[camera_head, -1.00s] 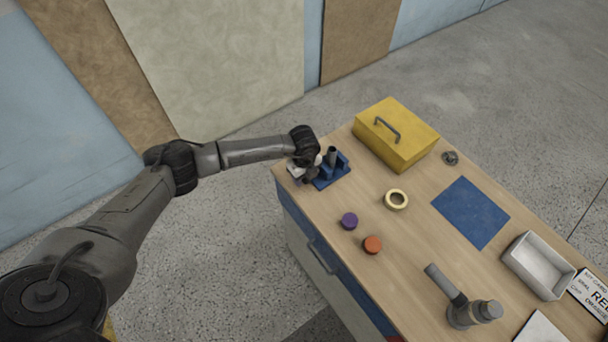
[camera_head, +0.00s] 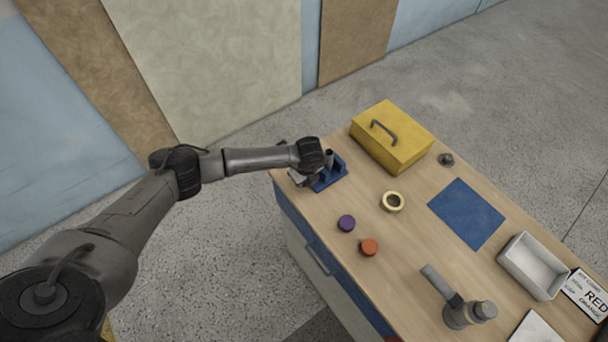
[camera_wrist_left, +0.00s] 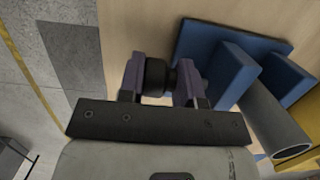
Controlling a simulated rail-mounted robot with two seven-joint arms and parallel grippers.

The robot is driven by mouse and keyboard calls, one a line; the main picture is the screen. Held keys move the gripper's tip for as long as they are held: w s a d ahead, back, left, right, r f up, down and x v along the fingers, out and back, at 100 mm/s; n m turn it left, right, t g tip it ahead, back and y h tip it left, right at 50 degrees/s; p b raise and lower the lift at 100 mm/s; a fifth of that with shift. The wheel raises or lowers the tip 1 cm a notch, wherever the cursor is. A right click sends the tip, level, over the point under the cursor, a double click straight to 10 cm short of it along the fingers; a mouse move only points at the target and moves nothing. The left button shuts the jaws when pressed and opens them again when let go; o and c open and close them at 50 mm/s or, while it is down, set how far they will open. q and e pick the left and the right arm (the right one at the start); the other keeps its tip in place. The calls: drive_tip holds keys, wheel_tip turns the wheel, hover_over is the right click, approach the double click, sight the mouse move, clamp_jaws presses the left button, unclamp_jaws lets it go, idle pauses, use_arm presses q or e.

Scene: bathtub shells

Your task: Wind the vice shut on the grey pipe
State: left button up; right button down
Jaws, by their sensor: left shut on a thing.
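The blue vice (camera_head: 338,176) stands at the table's far left corner. It also shows in the left wrist view (camera_wrist_left: 232,78), with two upright blue jaws on a blue base. The grey pipe (camera_wrist_left: 277,125) stands between the jaws; its top also shows in the head view (camera_head: 329,154). Whether both jaws touch it I cannot tell. My left gripper (camera_wrist_left: 160,82) is shut on the vice's dark handle knob (camera_wrist_left: 155,72), with one purple finger on each side. In the head view my wrist partly hides the vice and handle. My right gripper is not in view.
A yellow toolbox (camera_head: 393,142) stands close right of the vice. A cream ring (camera_head: 392,202), purple disc (camera_head: 346,223) and orange disc (camera_head: 369,247) lie nearer. A blue mat (camera_head: 466,213), white tray (camera_head: 532,265) and grey tool (camera_head: 462,312) are farther right.

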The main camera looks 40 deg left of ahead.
use_arm(q)
drive_tip(key=shift+s+d+y, duration=0.1)
drive_tip(key=shift+s+y, duration=0.05)
drive_tip(key=shift+y, duration=0.75)
drive_tip(key=t+y, duration=0.1)
drive_tip(key=y, duration=0.1)
drive_tip(key=shift+d+y, duration=0.1)
drive_tip(key=shift+y, duration=0.2)
drive_tip(key=t+y+b, duration=0.1)
drive_tip(key=y+b, duration=0.3)
drive_tip(key=shift+d+f, duration=0.15)
drive_tip(key=shift+y+b, duration=0.5)
drive_tip(key=shift+y, duration=0.4)
drive_tip(key=shift+d+r+t+y, duration=0.1)
drive_tip(key=shift+r+t+y, duration=0.15)
drive_tip(key=shift+y, duration=0.85)
drive_tip(key=shift+s, duration=0.1)
